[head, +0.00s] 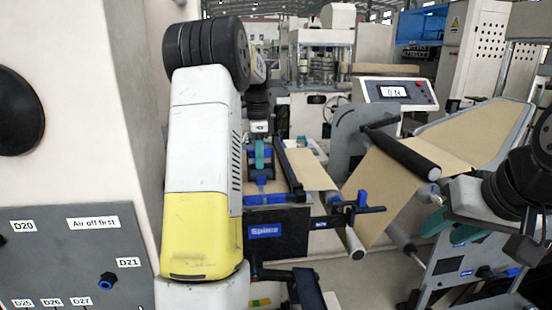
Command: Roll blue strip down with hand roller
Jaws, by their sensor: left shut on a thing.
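My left gripper (260,152) points down over the splice table, beyond my white and yellow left arm link. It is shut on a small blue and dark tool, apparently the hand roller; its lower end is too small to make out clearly. My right gripper (435,221) is at the right, near the brown web, with teal finger parts showing. The white link and dark joints of my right arm partly hide it, so its opening is unclear.
Brown kraft web (386,195) runs over a black roller (405,152) right of the splice table (279,236). A display panel (397,92) stands behind. A pale cabinet with labels (93,223) fills the left. Grey floor shows at lower middle.

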